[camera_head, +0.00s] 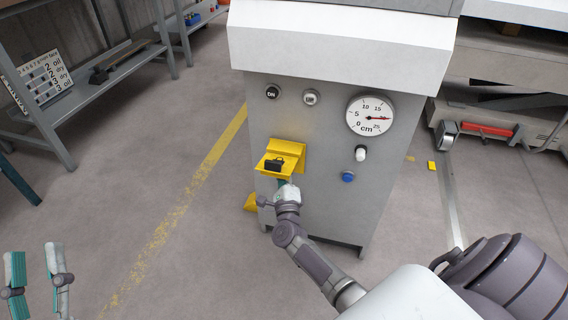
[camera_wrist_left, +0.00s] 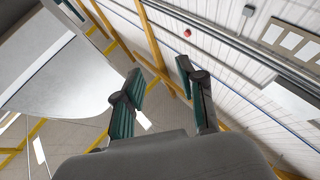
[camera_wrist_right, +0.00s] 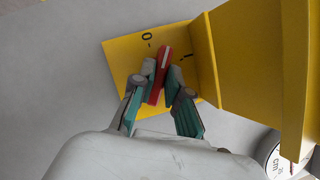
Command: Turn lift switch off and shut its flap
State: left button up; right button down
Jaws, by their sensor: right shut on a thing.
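The yellow switch box (camera_head: 291,148) is on the grey machine front. Its flap (camera_head: 263,168) stands out from the panel, open, with a black padlock shape (camera_head: 275,164) on it; it hides the switch in the head view. In the right wrist view the yellow plate (camera_wrist_right: 120,58) bears O and I marks, and the flap (camera_wrist_right: 258,60) stands at the right. My right gripper (camera_wrist_right: 160,78) is shut on the red switch handle (camera_wrist_right: 162,62); which mark the handle points to is unclear. It is below the flap in the head view (camera_head: 286,192). My left gripper (camera_head: 38,278) is open and empty.
A grey shelf (camera_head: 95,92) stands at the left. The floor between shelf and machine is free.

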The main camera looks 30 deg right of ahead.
pick_arm(q)
notch_tip(320, 180, down, 16)
jog(key=a+g+y+p, duration=0.3)
jog(key=g+y+p, duration=0.1)
jog(key=g, duration=0.7)
jog(key=s+a+f+g+y+p, duration=0.1)
jog(key=s+a+f+g+p, duration=0.1)
jog(key=s, duration=0.5)
jog(key=s+a+f+n+g+y+p, duration=0.1)
jog(key=s+a+f+g, duration=0.1)
jog(key=s+f+g, duration=0.2)
jog(key=s+g, duration=0.2)
jog(key=s, duration=0.1)
jog(key=shift+a+f+g+p, duration=0.15)
jog(key=shift+f+g+p, duration=0.2)
jog(key=shift+g+p, duration=0.05)
pick_arm(e)
jog(key=n+y, duration=0.1)
jog(key=n, duration=0.2)
jog(key=n+g, duration=0.1)
jog(key=n, duration=0.2)
jog(key=shift+y, duration=0.4)
jog(key=shift+s+g, duration=0.1)
jog(key=shift+g, duration=0.2)
jog(key=c, duration=1.2)
grip_release()
jog(key=shift+o, duration=0.2)
jog(key=v, duration=1.2)
